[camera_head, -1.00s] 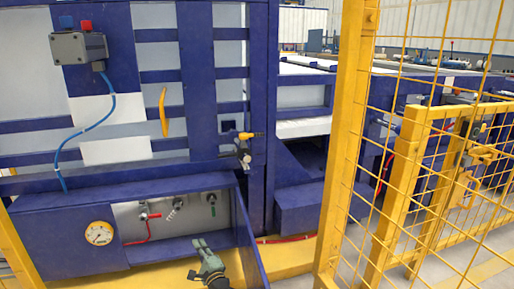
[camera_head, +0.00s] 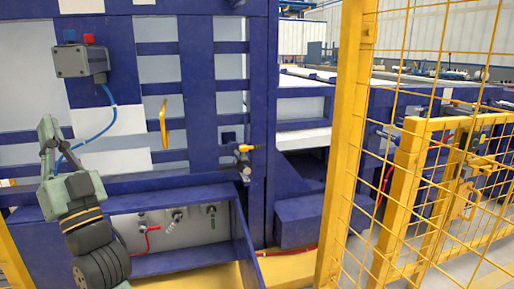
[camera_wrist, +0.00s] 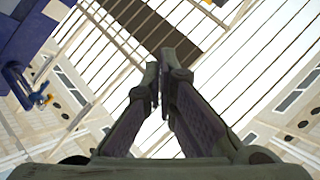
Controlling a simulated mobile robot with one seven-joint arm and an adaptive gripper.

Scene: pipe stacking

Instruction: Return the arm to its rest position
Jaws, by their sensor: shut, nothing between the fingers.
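My gripper (camera_head: 47,130) is at the left of the head view, raised and pointing up in front of the blue machine. My black and green wrist below it hides the pressure gauge area of the machine. In the wrist view my gripper (camera_wrist: 158,85) has its two fingers close together at the tips, with nothing between them. Behind the fingers that view shows the ceiling beams and bright roof panels. The arm holds nothing.
The blue machine (camera_head: 195,105) stands close in front, with a grey control box (camera_head: 82,62), a yellow handle (camera_head: 163,122) and a valve (camera_head: 243,158). An open blue trough (camera_head: 190,262) is below. A yellow mesh fence (camera_head: 345,140) stands at the right.

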